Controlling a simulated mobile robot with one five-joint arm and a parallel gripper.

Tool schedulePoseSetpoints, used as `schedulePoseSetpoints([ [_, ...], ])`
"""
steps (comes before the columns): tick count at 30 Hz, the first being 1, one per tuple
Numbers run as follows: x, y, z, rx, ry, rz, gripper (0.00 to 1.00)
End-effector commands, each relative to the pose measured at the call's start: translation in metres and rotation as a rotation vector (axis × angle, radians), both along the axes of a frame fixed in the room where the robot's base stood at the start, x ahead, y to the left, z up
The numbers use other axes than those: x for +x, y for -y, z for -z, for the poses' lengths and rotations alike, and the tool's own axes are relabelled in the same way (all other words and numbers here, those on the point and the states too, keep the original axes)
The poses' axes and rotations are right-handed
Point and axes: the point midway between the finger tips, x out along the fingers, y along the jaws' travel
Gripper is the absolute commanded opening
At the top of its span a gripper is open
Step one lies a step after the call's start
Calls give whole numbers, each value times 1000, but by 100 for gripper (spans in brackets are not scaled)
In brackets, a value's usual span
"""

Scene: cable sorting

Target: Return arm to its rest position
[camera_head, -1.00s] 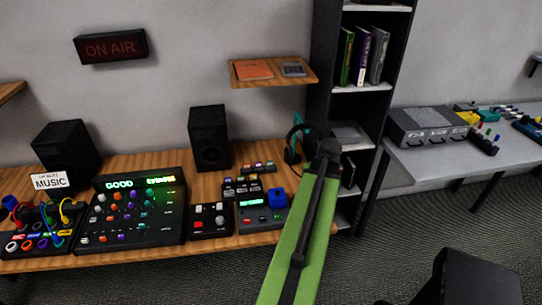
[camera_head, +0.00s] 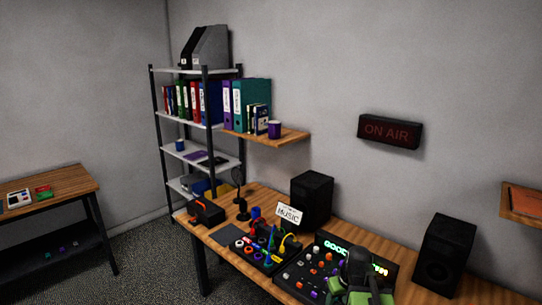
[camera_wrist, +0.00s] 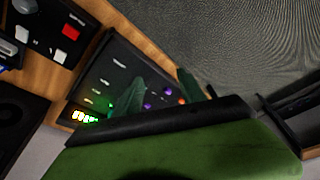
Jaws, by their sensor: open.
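My arm, green with a black joint, shows at the bottom of the head view, in front of the mixing console (camera_head: 310,268). In the wrist view a broad green link and a black bar fill the lower part. Two green pointed fingers of my gripper (camera_wrist: 158,92) stick up behind the bar, apart, with nothing seen between them. The console (camera_wrist: 112,62) lies beyond the fingers, with its lit display at the left. I cannot tell how far the fingers are from it.
A wooden desk (camera_head: 228,250) carries the console, two black speakers (camera_head: 312,200) (camera_head: 443,254), a MUSIC card (camera_head: 289,214), a cable-patch panel (camera_head: 262,250) and a microphone (camera_head: 242,208). A shelf rack (camera_head: 206,120) stands behind. Floor (camera_head: 150,270) is clear between the desk and a left table (camera_head: 65,190).

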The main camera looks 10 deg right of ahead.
Motion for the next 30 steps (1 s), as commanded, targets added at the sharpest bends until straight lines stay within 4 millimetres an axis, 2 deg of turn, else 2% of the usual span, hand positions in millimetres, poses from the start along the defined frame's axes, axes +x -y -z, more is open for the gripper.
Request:
schedulePoseSetpoints([
  [1,1,-41,1,1,-21,-50,47],
  [3,-1,-85,3,-2,-52,-92,47],
  [6,-13,-135,5,-9,-102,-123,47],
  [9,-34,-161,7,-24,-172,-82,47],
  [12,-51,-148,8,-34,-240,47,47],
  [15,-56,-148,8,-32,-263,108,47],
  [22,-55,-148,8,-28,-262,120,47],
  [25,-55,-148,8,-28,-262,119,36],
  [30,-55,-147,8,-29,-261,118,36],
])
